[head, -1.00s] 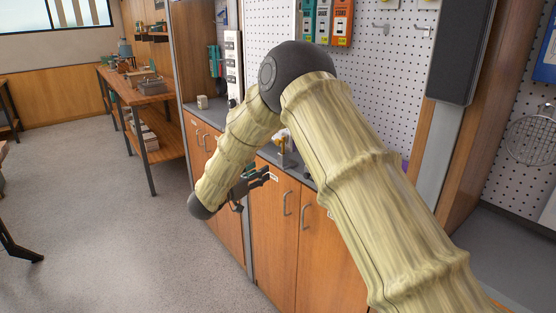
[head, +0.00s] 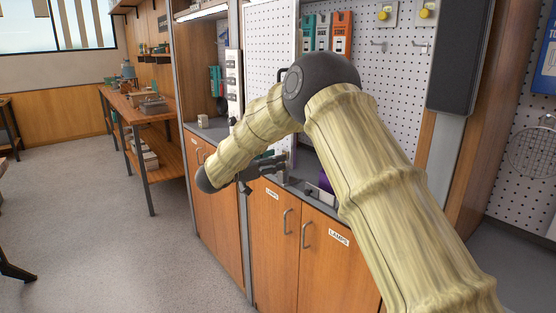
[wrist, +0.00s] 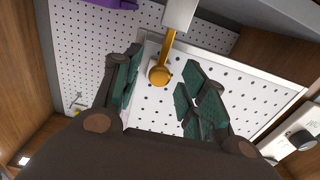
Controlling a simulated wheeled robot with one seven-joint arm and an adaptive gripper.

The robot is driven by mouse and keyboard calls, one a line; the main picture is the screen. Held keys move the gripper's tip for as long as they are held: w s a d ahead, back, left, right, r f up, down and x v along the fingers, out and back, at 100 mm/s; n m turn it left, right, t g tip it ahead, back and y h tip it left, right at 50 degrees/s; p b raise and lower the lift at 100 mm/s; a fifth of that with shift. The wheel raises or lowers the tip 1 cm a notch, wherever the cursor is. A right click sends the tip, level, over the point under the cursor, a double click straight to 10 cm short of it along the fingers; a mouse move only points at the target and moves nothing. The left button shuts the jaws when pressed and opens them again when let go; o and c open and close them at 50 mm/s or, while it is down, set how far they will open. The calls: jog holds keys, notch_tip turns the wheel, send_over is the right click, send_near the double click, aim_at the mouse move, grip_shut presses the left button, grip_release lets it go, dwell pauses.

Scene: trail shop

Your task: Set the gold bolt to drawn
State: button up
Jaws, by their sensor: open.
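The gold bolt (wrist: 161,73) shows in the wrist view as a gold bar with a round knob at its end, extending from a pale grey block (wrist: 179,14). My gripper (wrist: 158,88) is open, with one green-padded finger to each side of the knob. Whether either finger touches it I cannot tell. In the head view my gripper (head: 268,166) is over the counter, partly hidden by my arm, and I cannot make out the bolt there.
A white perforated panel (wrist: 150,112) lies beyond the knob in the wrist view. A purple object (head: 326,181) is on the counter right of my gripper. Lamp cupboards (head: 274,235) stand below. A white mug (head: 203,121) is farther left. Open floor lies left.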

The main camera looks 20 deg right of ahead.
jog(key=shift+x, duration=1.1)
jog(key=shift+c, duration=0.3)
grip_shut()
